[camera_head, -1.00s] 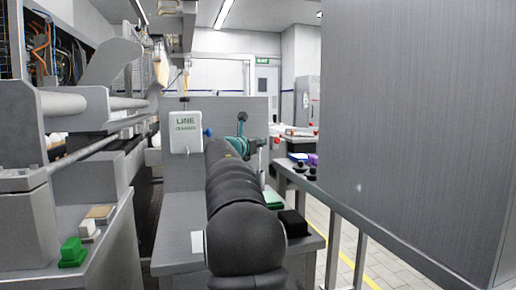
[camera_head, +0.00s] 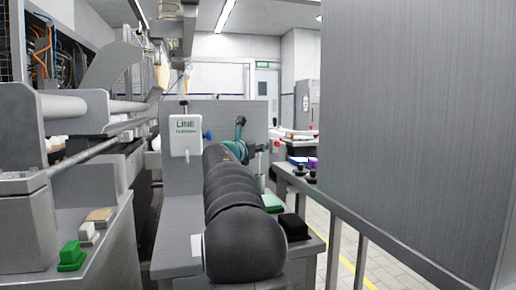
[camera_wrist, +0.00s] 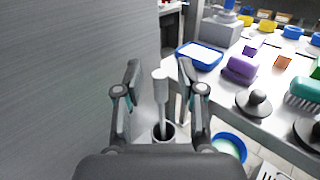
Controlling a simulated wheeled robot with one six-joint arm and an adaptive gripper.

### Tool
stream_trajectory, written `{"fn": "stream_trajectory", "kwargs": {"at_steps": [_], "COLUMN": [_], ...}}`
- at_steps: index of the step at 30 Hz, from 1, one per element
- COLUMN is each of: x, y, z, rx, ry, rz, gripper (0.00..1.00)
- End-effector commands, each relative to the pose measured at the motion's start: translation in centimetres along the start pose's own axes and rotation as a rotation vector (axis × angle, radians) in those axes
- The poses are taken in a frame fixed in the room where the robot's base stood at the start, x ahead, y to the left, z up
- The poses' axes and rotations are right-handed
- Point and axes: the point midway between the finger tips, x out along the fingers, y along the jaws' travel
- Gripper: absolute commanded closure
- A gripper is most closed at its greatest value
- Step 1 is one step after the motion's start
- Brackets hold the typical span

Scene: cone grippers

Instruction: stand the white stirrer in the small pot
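The white stirrer (camera_wrist: 160,92) stands nearly upright between my gripper's fingers in the wrist view. Its lower end is inside the dark mouth of the small grey pot (camera_wrist: 170,138), or just over it; I cannot tell whether it touches the bottom. My gripper (camera_wrist: 158,70) is open, with a finger on each side of the stirrer and a visible gap to each. In the head view my gripper (camera_head: 240,122) shows small beyond my arm, which hides much of the area in front of it.
A grey panel (camera_wrist: 50,80) fills the wrist view's left side. To the right, a table (camera_wrist: 205,88) holds a blue tray (camera_wrist: 180,54), a purple block (camera_wrist: 240,68) and a dark knobbed disc (camera_wrist: 254,102). A blue-rimmed bucket (camera_wrist: 229,148) is below.

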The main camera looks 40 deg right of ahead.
Motion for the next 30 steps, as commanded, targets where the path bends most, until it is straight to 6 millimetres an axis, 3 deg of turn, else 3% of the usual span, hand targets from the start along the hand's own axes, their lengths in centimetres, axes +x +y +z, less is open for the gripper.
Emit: {"fn": "stream_trajectory", "kwargs": {"at_steps": [9,15,21,30], "x": [-6.3,-9.5,-10.9,-11.1], "y": [0.1,0.0,0.0,0.0], "z": [-0.1,0.0,0.0,0.0], "rx": [0.001,0.000,0.000,0.000], "ry": [-0.001,-0.001,-0.001,-0.001], "rz": [0.003,0.002,0.000,-0.001], "gripper": [0.61,0.61,0.61,0.61]}}
